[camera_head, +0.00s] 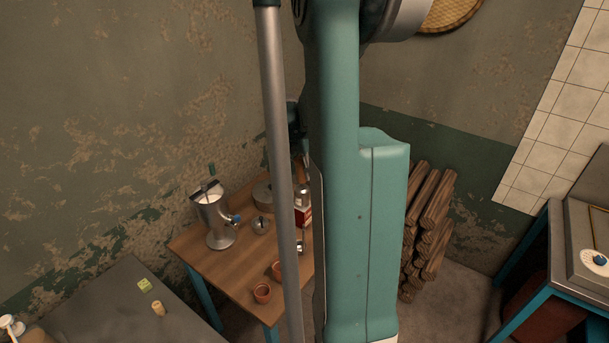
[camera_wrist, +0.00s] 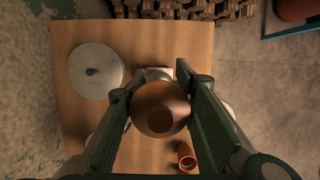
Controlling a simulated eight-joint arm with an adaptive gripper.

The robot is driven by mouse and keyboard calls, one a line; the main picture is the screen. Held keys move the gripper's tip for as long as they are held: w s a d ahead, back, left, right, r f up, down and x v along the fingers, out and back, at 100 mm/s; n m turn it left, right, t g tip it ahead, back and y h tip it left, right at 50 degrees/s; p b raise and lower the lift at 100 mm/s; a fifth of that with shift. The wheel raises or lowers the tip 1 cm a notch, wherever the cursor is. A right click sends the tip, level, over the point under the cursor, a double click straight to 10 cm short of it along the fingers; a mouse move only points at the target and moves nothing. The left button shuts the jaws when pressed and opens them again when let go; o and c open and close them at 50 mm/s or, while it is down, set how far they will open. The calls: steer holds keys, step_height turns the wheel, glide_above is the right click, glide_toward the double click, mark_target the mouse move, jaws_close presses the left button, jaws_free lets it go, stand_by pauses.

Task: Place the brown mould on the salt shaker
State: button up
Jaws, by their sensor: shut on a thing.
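In the wrist view, a rounded brown mould (camera_wrist: 152,112) with a dark opening is held between the two green fingers of my gripper (camera_wrist: 160,80). The gripper is shut on it, above the wooden table (camera_wrist: 190,40). A small metal object (camera_head: 300,247), possibly the salt shaker, stands on the table beside my arm. In the wrist view, the mould and fingers cover much of the tabletop behind them, and I cannot make out the shaker there.
A round lidded container (camera_wrist: 95,72) is at left in the wrist view. Stacked logs (camera_head: 428,225) lie right of the table.

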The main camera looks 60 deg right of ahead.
mark_target(300, 157)
steer(key=shift+f, duration=1.45)
steer(key=shift+f, duration=0.15)
steer(key=o, duration=1)
steer(key=shift+r, duration=0.25)
steer(key=shift+v, duration=5.95)
steer(key=shift+a, duration=0.1)
